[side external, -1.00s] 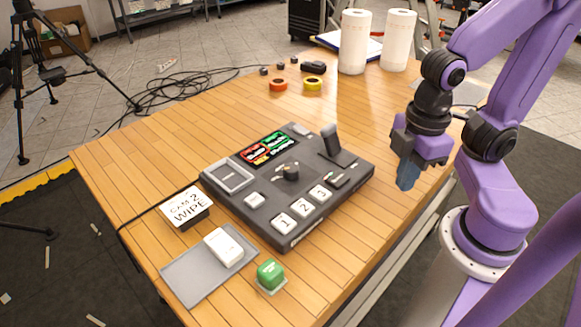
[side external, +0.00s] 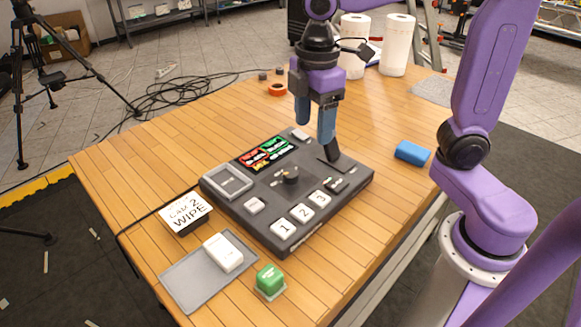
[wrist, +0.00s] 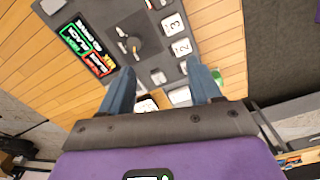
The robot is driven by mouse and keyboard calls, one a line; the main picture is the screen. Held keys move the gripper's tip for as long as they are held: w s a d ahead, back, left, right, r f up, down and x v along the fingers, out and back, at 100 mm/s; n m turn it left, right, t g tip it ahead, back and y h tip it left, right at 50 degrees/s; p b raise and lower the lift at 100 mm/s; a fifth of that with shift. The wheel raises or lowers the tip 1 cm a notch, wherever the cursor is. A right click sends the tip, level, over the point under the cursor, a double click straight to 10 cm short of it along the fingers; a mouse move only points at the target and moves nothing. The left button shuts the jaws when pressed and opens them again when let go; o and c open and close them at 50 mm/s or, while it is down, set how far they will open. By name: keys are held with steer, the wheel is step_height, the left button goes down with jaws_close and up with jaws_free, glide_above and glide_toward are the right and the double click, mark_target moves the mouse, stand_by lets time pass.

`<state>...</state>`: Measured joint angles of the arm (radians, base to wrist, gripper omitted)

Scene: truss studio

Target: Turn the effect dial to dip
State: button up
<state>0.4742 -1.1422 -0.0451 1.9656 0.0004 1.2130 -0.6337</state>
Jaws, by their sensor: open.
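The effect dial (side external: 290,175) is a small dark knob on the black switcher console (side external: 225,205), with small pale marks around it too small to read. The dial also shows in the wrist view (wrist: 137,44). My gripper (side external: 314,133) has blue fingers, apart and empty, above the console's back right part, near the black lever (side external: 332,156). It is behind the dial and touches nothing I can make out. In the wrist view my gripper (wrist: 160,67) points down, with the dial ahead of and left of the gap. The card (side external: 186,212) reads "CAM 2 WIPE".
White buttons 1 (side external: 283,230), 2 and 3 line the console's front. A grey tray (side external: 190,288) holds a white block (side external: 223,252); a green button (side external: 270,279) stands beside it. A blue block (side external: 412,152) lies right. Paper rolls (side external: 397,45) stand at the back.

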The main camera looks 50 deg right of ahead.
glide_toward(290, 173)
steer(key=shift+n, duration=0.4)
step_height(290, 173, down, 9)
steer(key=shift+d+r, duration=0.1)
steer(key=shift+r, duration=0.05)
stand_by(0.4)
steer(key=c, duration=1)
steer(key=shift+c, duration=0.2)
